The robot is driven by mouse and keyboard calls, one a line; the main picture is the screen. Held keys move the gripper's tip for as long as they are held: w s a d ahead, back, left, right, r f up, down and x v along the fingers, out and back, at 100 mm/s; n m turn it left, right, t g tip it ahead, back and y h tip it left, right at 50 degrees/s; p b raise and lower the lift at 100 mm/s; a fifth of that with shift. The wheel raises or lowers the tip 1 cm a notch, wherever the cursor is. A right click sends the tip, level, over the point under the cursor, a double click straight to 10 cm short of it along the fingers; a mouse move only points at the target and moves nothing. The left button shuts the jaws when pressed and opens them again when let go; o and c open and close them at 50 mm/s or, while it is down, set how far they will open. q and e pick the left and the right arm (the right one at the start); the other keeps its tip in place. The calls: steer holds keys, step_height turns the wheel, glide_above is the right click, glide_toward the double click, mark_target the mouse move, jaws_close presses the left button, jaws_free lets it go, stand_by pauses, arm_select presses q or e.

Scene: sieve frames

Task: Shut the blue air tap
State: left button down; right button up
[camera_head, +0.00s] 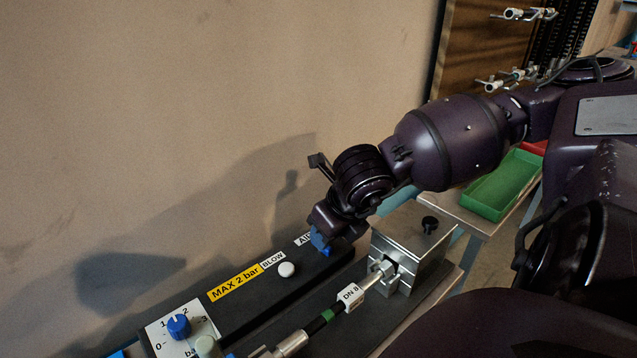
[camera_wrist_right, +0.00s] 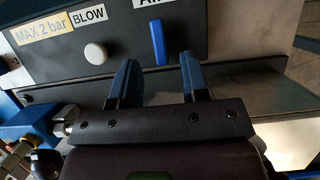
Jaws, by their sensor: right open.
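The blue air tap (camera_wrist_right: 157,42) shows in the right wrist view as a slim blue lever pointing up and down on the dark panel, below a partly cut-off "AIR" label. My right gripper (camera_wrist_right: 159,66) is open, its two blue-faced fingers pointing at the panel. The lever's lower end appears between the fingertips, with a gap on both sides; I cannot tell the depth. In the head view my right gripper (camera_head: 321,240) is at the "AIR" end of the panel and hides most of the tap. My left gripper is not in view.
A white BLOW button (camera_head: 287,270) sits left of the tap, and a blue pressure knob (camera_head: 179,326) further left. A metal block (camera_head: 409,250) with a black screw and a hose fitting stands to the right. A green tray (camera_head: 503,186) lies behind; the wall is close.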

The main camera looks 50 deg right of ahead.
steer(key=shift+b+x, duration=0.55)
steer(key=shift+x, duration=1.4)
jaws_close()
